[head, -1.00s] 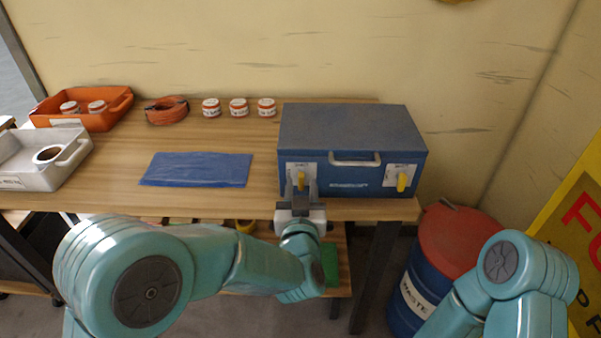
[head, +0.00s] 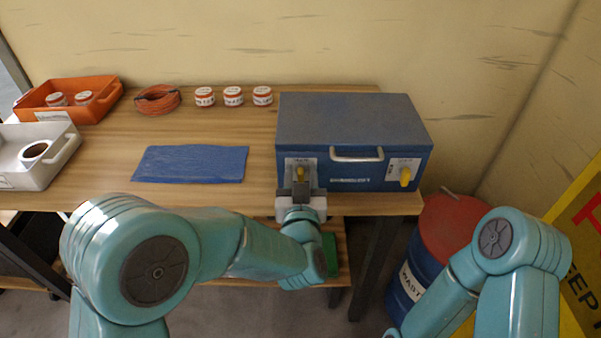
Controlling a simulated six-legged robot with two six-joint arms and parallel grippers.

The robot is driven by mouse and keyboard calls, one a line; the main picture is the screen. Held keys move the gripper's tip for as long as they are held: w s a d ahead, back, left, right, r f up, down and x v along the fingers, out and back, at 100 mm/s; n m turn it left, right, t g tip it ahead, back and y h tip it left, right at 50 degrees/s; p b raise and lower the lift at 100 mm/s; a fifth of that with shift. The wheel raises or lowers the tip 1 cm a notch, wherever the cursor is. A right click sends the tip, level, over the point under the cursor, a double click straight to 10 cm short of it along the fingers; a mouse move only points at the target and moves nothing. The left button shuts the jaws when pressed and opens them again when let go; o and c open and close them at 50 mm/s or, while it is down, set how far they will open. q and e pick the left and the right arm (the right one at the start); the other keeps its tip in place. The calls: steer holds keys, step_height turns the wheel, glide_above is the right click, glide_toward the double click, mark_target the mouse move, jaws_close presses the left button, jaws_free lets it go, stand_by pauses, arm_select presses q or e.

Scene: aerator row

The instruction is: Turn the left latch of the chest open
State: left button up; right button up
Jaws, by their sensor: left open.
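The blue chest (head: 350,120) stands on the right part of the wooden table, lid closed, with a pale handle (head: 357,154) on its front. Its left latch (head: 301,172) is a yellow knob on a white plate at the front left. A matching right latch (head: 405,176) sits at the front right. My left gripper (head: 301,186) is open right in front of the left latch, its fingers just below and around the knob's lower end. I cannot tell whether they touch it. My right arm shows at lower right, but its gripper is out of view.
A blue mat (head: 190,164) lies left of the chest. Three jars (head: 233,96), an orange cable coil (head: 157,100), an orange tray (head: 100,106) and a white tray (head: 64,155) stand farther left. A red-lidded blue drum (head: 455,232) stands right of the table.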

arm_select(q)
jaws_close()
steer(key=shift+a+f+n+b, duration=0.1)
steer(key=shift+n+b, duration=0.2)
steer(key=shift+b, duration=0.4)
steer(key=shift+a+f+n+b, duration=0.3)
steer(key=shift+n+b, duration=2.6)
steer(key=shift+b, duration=0.8)
steer(key=shift+a+f+n+b, duration=0.2)
steer(key=shift+a+n+b, duration=0.15)
steer(key=shift+n+b, duration=2.95)
steer(key=shift+a+f+n+b, duration=0.3)
steer(key=shift+n+b, duration=2.2)
steer(key=shift+b, duration=1.6)
steer(key=shift+r, duration=0.1)
